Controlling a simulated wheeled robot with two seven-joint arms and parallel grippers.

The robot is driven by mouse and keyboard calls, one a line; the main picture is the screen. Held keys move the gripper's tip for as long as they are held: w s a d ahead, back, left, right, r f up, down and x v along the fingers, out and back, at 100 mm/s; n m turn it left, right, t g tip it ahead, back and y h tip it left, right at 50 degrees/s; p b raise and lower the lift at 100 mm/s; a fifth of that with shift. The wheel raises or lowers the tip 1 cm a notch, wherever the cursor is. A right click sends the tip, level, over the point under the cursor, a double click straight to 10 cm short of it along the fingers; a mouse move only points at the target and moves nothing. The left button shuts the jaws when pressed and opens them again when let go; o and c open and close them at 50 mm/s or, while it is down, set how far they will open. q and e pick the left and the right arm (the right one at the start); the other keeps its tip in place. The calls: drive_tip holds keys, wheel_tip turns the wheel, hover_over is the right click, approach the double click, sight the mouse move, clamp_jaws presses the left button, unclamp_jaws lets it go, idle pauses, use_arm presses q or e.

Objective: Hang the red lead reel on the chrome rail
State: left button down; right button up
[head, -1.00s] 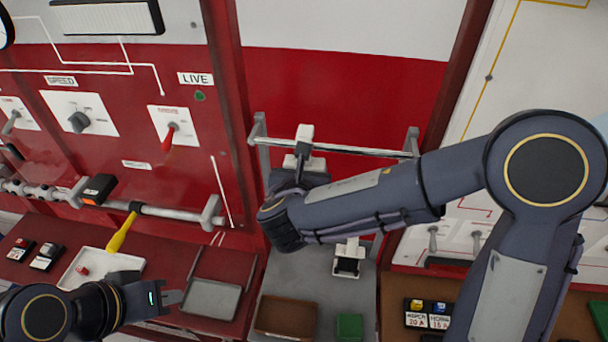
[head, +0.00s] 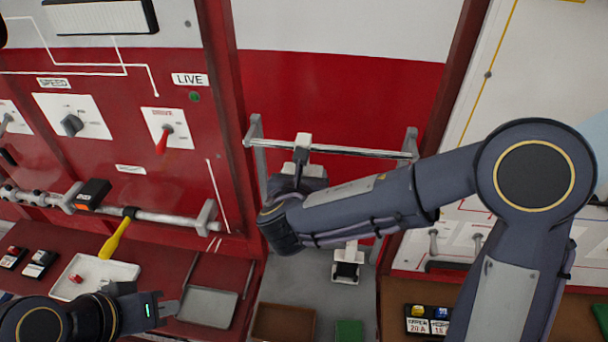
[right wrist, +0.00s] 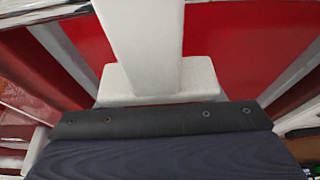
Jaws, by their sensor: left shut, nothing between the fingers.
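The chrome rail (head: 365,152) runs across the red panel on two end brackets. A pale block (head: 302,140) sits at the rail's left half, by my right gripper (head: 301,163); I cannot tell if it touches the rail. A pale upright bar on a wide foot (right wrist: 145,80) fills the right wrist view in front of the dark gripper body (right wrist: 160,130). No red reel can be made out; my right forearm covers much of the area below the rail. The right jaws do not show clearly. My left gripper (head: 168,306) is shut and empty at lower left.
A pale piece with a dark face (head: 346,270) shows below my right forearm. A white tray (head: 120,270), a grey tray (head: 205,306), a brown tray (head: 285,322) and a green block (head: 349,330) lie below. A yellow-handled tool (head: 116,238) hangs at left.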

drive_tip(key=o, duration=0.3)
drive_tip(key=shift+s, duration=0.1)
drive_tip(key=shift+s+a+r, duration=0.15)
drive_tip(key=shift+s, duration=0.2)
drive_tip(key=b+v, duration=0.1)
drive_tip(key=v, duration=0.6)
drive_tip(key=shift+b, duration=0.35)
